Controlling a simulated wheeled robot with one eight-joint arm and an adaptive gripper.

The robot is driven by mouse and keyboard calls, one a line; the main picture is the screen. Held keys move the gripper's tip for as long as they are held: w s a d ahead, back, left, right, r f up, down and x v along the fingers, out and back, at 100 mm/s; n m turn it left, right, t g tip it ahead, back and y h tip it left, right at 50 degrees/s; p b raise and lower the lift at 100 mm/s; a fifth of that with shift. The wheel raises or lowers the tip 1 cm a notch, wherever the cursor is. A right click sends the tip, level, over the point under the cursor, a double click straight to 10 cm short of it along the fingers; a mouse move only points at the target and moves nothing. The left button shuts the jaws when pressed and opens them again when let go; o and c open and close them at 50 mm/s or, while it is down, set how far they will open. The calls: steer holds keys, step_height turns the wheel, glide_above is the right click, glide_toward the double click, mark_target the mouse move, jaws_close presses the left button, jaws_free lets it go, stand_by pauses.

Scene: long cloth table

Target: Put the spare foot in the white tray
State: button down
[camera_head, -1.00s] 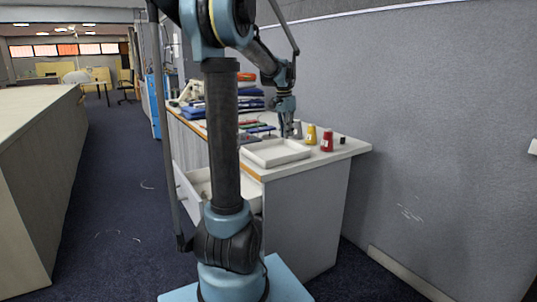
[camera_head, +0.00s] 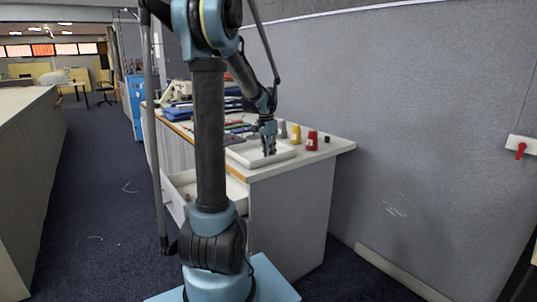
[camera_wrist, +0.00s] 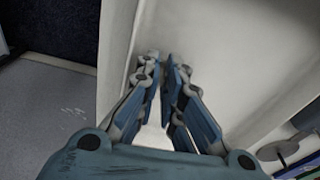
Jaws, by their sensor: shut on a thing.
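The white tray (camera_head: 284,160) lies near the front end of the cloth table. In the wrist view the tray (camera_wrist: 225,55) fills the space under and beyond my fingers. My gripper (camera_head: 268,153) points down over the tray. In the wrist view my gripper (camera_wrist: 164,62) has its blue fingers drawn close together. The spare foot is held between the fingertips and almost wholly hidden by them. I cannot tell whether the fingertips touch the tray floor.
A yellow cone (camera_head: 296,135), a red cone (camera_head: 312,141) and a small dark item (camera_head: 327,139) stand behind the tray. Folded blue cloth (camera_head: 180,112) lies farther along the table. An open drawer (camera_head: 180,190) juts from the table's left side.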

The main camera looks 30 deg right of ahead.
steer(key=shift+f, duration=0.1)
steer(key=c, duration=2)
jaws_free()
steer(key=shift+c, duration=0.2)
step_height(320, 180, up, 12)
steer(key=a, duration=0.1)
steer(key=s+a+f+n, duration=0.15)
steer(key=a+n, duration=0.25)
steer(key=a, duration=1)
steer(key=s+a+f+n+t, duration=0.1)
steer(key=s+a+f+n, duration=0.15)
steer(key=a, duration=0.35)
steer(key=s+a+f+n, duration=0.2)
steer(key=s+a, duration=0.1)
steer(key=a, duration=0.3)
steer(key=s+a+f+n+t+y, duration=0.1)
steer(key=s+a+f+n, duration=0.7)
steer(key=s+a+f, duration=0.5)
steer(key=shift+s+a+f, duration=0.25)
steer(key=shift+s+f, duration=0.3)
steer(key=shift+s, duration=0.2)
